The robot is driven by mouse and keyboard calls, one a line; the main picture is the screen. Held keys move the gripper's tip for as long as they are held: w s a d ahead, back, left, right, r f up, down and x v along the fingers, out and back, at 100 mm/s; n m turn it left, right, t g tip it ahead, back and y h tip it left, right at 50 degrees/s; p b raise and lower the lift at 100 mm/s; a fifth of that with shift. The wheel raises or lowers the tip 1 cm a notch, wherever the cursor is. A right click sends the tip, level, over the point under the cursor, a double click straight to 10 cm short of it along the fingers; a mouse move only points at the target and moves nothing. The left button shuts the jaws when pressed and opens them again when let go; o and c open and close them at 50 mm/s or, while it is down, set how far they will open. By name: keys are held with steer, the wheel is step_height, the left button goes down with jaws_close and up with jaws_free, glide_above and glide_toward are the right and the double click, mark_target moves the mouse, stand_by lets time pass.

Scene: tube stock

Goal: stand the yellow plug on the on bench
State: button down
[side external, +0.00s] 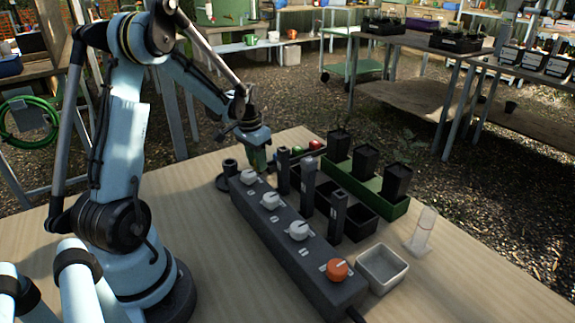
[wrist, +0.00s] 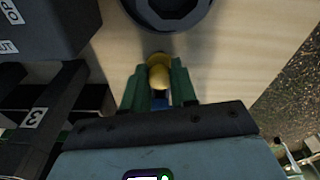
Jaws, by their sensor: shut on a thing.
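The yellow plug (wrist: 158,74) sits between the two green fingers of my gripper (wrist: 158,88) in the wrist view. My gripper is shut on it, and its rounded yellow end points away from the wrist. In the side view my gripper (side external: 257,160) points down behind the far end of the long grey knob box, and the plug itself cannot be made out there. The pale wooden bench (side external: 150,215) lies under all this; bare wood (wrist: 215,60) shows around the plug in the wrist view. The gap between plug and bench cannot be judged.
A black round holder (side external: 228,172) stands just left of my gripper; a dark ring (wrist: 166,12) is ahead in the wrist view. The knob box (side external: 290,240), dark upright tubes (side external: 308,178), a green tray (side external: 400,209) and a whitish dish (side external: 382,268) crowd the right.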

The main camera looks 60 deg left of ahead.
steer(key=shift+f, duration=0.15)
steer(key=c, duration=0.8)
jaws_free()
step_height(320, 180, up, 12)
steer(key=s, duration=0.1)
steer(key=shift+s+d, duration=0.15)
steer(key=shift+s, duration=0.1)
steer(key=s+d+t, duration=0.1)
steer(key=d+t, duration=0.1)
steer(key=d, duration=0.6)
steer(key=s+d+m+t, duration=0.1)
steer(key=s+d+t, duration=0.1)
steer(key=d, duration=0.6)
steer(key=s+d+m+t, duration=0.1)
steer(key=s+d, duration=0.1)
steer(key=d, duration=0.6)
steer(key=shift+d+t, duration=0.35)
steer(key=shift+t, duration=0.05)
